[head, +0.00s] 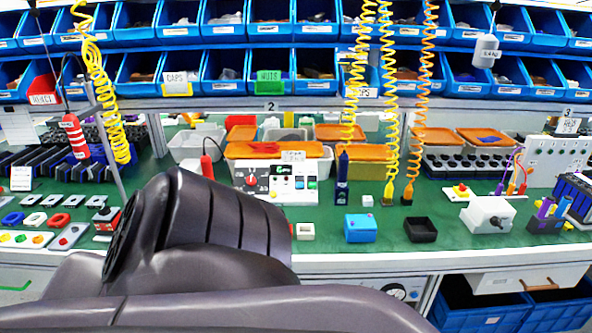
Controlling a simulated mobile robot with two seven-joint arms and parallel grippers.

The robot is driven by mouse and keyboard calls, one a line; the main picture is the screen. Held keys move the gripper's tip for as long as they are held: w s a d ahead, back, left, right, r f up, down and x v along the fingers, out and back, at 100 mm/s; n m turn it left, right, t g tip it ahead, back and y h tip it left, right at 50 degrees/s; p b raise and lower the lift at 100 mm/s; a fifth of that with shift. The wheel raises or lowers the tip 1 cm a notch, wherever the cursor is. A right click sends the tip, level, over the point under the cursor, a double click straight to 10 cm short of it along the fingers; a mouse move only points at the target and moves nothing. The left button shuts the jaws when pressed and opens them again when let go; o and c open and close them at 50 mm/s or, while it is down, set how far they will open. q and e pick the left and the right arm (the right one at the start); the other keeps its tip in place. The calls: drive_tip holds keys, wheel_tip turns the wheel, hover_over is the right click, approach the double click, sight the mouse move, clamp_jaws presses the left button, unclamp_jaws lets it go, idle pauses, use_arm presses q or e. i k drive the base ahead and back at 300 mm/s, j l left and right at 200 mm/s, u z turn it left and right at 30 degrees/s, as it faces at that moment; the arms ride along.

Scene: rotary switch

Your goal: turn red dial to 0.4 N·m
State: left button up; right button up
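A red dial (252,181) sits on the left part of the front of a white control box (274,197), towards the middle of the bench. The scale marks around the dial are too small to read, so I cannot tell its setting. The box also has a small dark display, coloured buttons and sockets. My own dark arm links fill the lower left foreground and cover the bench in front and to the left of the box. Neither of my grippers shows in the head view.
A dark blue upright tool (342,180) stands just right of the box. A blue box (360,228) and a black tray (420,229) lie near the front edge of the green bench top (330,243). Yellow and orange coiled cables (417,120) hang above. Orange-lidded containers stand behind.

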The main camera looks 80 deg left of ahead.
sight(250, 180)
drive_tip(key=u, duration=2.6)
